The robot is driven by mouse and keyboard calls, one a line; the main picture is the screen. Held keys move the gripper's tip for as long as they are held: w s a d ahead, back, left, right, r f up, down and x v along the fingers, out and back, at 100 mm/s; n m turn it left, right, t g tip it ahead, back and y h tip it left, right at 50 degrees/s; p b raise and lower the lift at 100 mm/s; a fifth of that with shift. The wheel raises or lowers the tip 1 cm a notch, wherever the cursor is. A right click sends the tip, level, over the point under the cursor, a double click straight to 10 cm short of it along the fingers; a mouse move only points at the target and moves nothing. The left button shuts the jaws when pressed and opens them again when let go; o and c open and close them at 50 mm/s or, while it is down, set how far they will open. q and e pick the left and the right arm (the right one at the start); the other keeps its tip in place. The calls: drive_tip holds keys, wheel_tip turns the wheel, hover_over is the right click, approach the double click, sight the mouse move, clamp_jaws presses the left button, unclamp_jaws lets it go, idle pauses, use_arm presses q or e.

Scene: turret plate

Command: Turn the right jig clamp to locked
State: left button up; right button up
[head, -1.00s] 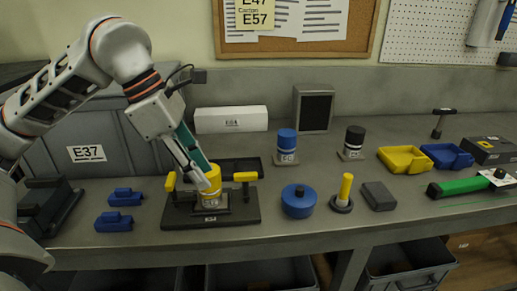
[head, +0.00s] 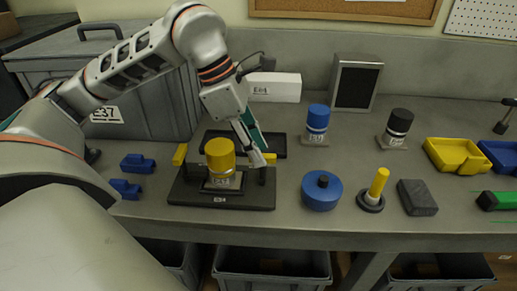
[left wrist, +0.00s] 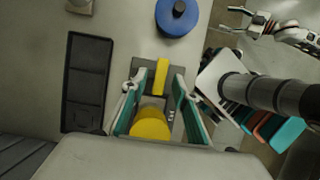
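The jig (head: 222,198) is a dark plate on the bench, with a yellow-topped cylinder (head: 220,155) upright at its middle. A yellow clamp handle, the left jig clamp (head: 180,154), stands on its left. The right jig clamp (head: 270,158), also yellow, is partly hidden behind my left gripper (head: 258,162). In the left wrist view, the right clamp (left wrist: 162,76) is a yellow bar between the green-lined fingers of my left gripper (left wrist: 161,82), which are apart with gaps on both sides. The yellow cylinder top (left wrist: 151,124) shows nearer the wrist.
A blue round lidded piece (head: 321,191) and a yellow peg on a round base (head: 374,187) stand right of the jig. A black tray (head: 245,143) lies behind it. Blue blocks (head: 137,162) lie left. Bench is clear in front of the blue piece.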

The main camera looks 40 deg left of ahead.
use_arm(q)
drive_tip(key=shift+d+f, duration=0.15)
drive_tip(key=shift+f, duration=0.15)
use_arm(e)
drive_tip(key=shift+w+r, duration=0.25)
drive_tip(key=shift+r, duration=0.1)
use_arm(q)
clamp_jaws()
use_arm(e)
drive_tip(key=shift+f, duration=0.2)
